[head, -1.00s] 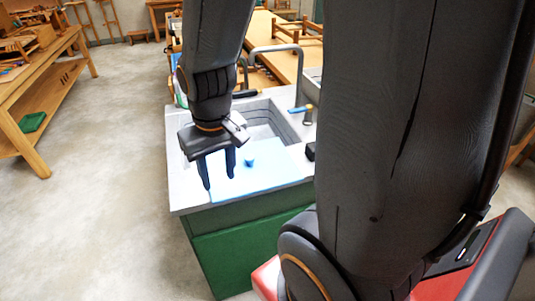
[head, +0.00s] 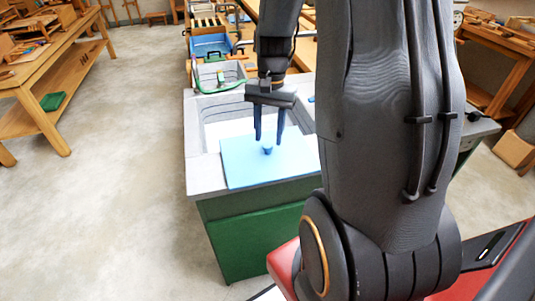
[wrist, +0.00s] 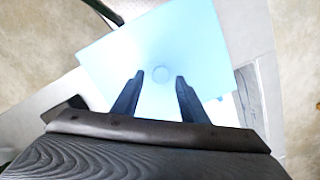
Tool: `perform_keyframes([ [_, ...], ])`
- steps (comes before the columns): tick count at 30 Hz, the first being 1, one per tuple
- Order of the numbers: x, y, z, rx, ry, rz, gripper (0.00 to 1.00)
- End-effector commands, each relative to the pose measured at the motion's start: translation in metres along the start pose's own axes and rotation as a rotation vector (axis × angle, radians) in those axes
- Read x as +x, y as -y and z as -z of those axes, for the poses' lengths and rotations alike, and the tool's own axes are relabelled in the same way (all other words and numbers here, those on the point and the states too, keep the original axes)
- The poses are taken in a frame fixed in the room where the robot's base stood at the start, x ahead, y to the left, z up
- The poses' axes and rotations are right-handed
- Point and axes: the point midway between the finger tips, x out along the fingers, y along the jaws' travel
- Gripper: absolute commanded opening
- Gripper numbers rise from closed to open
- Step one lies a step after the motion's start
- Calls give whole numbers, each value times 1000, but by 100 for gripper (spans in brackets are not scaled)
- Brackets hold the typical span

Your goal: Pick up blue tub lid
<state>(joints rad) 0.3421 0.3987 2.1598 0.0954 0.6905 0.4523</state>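I cannot tell how far the fingertips are above the lid.
The grey counter (head: 207,175) sits on a green cabinet (head: 250,240). The sink basin (head: 215,108) opens behind the lid. A blue box (head: 212,45) stands farther back. A wooden workbench (head: 40,85) is at the left, with clear floor between.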

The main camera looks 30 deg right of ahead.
Motion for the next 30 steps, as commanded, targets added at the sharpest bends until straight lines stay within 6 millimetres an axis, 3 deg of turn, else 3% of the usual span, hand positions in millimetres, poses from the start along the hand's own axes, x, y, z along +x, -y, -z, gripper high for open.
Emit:
perform_keyframes([
  [7,29,1,0,-1,3,-1,40],
  [17,36,2,0,-2,-1,0,40],
  [24,36,2,0,-2,-1,0,3],
  [30,35,2,1,-2,-1,0,0],
])
